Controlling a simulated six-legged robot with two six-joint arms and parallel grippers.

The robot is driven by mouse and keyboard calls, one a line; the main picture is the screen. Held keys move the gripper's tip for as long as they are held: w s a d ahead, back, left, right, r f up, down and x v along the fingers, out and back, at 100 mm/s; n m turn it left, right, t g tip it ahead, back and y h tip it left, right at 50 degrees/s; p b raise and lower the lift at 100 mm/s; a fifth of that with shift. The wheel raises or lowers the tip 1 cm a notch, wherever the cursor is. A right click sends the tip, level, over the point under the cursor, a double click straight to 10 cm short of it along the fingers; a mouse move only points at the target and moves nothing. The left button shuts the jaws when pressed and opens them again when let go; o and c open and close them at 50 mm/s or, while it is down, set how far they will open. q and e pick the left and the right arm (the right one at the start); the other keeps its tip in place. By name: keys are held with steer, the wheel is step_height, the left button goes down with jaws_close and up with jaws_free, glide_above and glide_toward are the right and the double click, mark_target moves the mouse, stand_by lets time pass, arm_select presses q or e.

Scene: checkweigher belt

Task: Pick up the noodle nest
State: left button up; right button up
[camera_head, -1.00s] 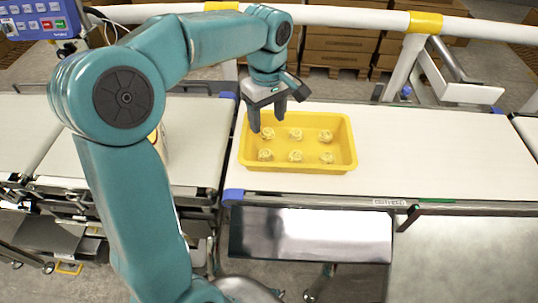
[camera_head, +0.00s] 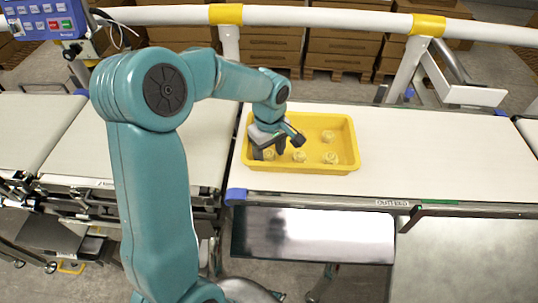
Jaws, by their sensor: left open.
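Several pale yellow noodle nests sit in a yellow tray (camera_head: 350,150) on the white belt. In the head view, one nest (camera_head: 329,158) is at front right, one (camera_head: 327,136) at back right and one (camera_head: 299,156) at front middle. Another nest (camera_head: 268,155) at front left shows partly between the fingers of my left gripper (camera_head: 270,151). That gripper is open and reaches down into the left part of the tray. I cannot tell whether its fingers touch the nest. The gripper and wrist hide the back left part of the tray. My right gripper is not in view.
The white belt (camera_head: 430,150) is clear to the right of the tray. A white rail (camera_head: 330,17) with yellow bands runs behind it. A dark glossy panel (camera_head: 312,235) lies in front. A blue control box (camera_head: 42,18) stands at upper left.

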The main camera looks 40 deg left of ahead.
mark_target(269, 153)
arm_select(q)
steer(key=shift+s+r, duration=0.1)
steer(key=shift+c, duration=0.2)
steer(key=shift+a, duration=0.1)
steer(key=c, duration=0.7)
steer(key=shift+c, duration=0.2)
steer(key=shift+r, duration=0.45)
step_height(269, 153, up, 19)
steer(key=p, duration=0.1)
steer(key=shift+p, duration=0.4)
